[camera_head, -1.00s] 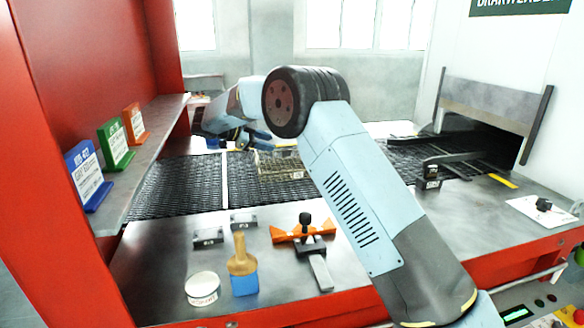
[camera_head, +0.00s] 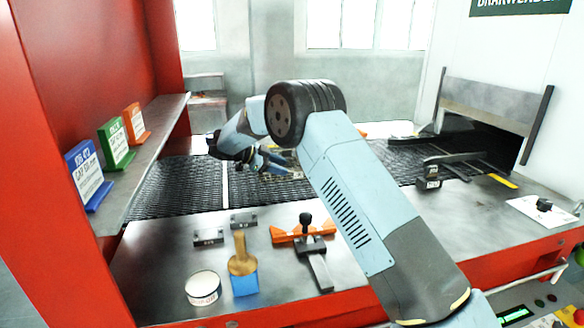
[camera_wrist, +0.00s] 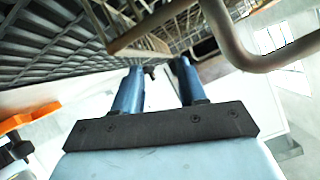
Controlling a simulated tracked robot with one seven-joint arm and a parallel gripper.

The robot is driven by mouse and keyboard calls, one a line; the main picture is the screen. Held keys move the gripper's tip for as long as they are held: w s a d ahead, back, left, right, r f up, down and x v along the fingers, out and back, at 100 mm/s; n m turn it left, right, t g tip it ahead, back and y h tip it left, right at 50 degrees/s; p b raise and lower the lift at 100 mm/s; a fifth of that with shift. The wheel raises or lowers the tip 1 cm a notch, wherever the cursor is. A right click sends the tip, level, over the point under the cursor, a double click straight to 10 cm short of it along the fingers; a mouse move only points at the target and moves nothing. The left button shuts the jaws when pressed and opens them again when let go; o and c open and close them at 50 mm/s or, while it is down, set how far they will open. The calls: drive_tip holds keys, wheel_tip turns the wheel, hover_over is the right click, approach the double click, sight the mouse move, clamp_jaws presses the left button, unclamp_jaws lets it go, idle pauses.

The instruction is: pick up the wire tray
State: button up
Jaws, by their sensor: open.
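The wire tray (camera_head: 287,177) is a brassy mesh basket on the dark belt, mostly hidden behind my arm and gripper in the head view. In the wrist view its wire mesh (camera_wrist: 172,30) runs along the top, beyond my fingertips. A thick bent rod (camera_wrist: 238,52) is close to the camera at upper right; it looks like part of the tray's rim or handle. My gripper (camera_head: 272,160) is open over the belt at the tray's near-left side. Its two blue fingers (camera_wrist: 158,70) are apart, with nothing clearly between them. I cannot tell whether they touch the tray.
The mesh belt (camera_head: 180,188) runs to a dark opening (camera_head: 475,140) at right. Coloured signs (camera_head: 88,175) line the left shelf.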

drive_tip(key=shift+x, duration=2.6)
drive_tip(key=shift+a+f, duration=0.1)
drive_tip(key=shift+c, duration=0.3)
drive_tip(key=shift+s, duration=0.1)
clamp_jaws()
